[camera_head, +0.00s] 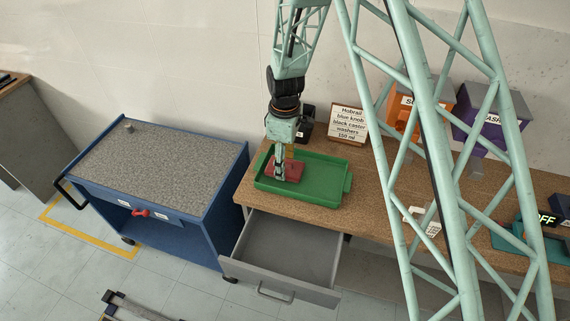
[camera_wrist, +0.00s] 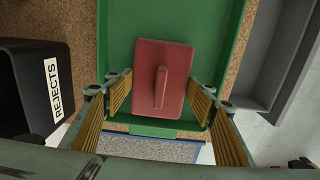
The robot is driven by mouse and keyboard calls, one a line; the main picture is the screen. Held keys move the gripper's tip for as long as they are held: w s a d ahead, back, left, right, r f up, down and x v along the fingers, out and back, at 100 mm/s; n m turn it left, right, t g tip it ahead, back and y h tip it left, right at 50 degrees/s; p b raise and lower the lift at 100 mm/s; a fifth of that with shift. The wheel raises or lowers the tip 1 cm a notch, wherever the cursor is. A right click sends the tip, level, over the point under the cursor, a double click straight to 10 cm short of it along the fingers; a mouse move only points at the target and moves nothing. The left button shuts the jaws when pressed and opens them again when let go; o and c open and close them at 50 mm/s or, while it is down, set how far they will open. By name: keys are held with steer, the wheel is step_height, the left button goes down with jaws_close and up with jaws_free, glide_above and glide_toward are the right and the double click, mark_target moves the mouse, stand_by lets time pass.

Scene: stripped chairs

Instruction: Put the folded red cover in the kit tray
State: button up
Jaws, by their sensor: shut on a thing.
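The folded red cover (camera_head: 293,172) is at the left part of the green kit tray (camera_head: 322,180) in the head view. In the wrist view the cover (camera_wrist: 146,65) is a flat red block with a raised ridge on top, over the tray's green floor (camera_wrist: 117,45). My gripper (camera_head: 280,175) points down over the tray, shut on the cover. In the wrist view its yellow-padded fingers (camera_wrist: 160,95) stand on either side of the cover. I cannot tell whether the cover's underside touches the tray floor.
The tray stands on a brown speckled bench (camera_head: 235,190) above an open, empty grey drawer (camera_head: 290,250). A black REJECTS bin (camera_wrist: 28,85) is beside the tray. A label card (camera_head: 348,124) stands behind. A blue cart (camera_head: 150,165) is at left; orange (camera_head: 407,115) and purple (camera_head: 487,115) bins are at right.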

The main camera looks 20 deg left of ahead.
steer(key=shift+f, duration=0.3)
steer(key=o, duration=0.9)
steer(key=shift+c, duration=0.2)
steer(key=shift+r, duration=0.15)
step_height(320, 180, up, 12)
stand_by(0.6)
stand_by(0.6)
stand_by(0.3)
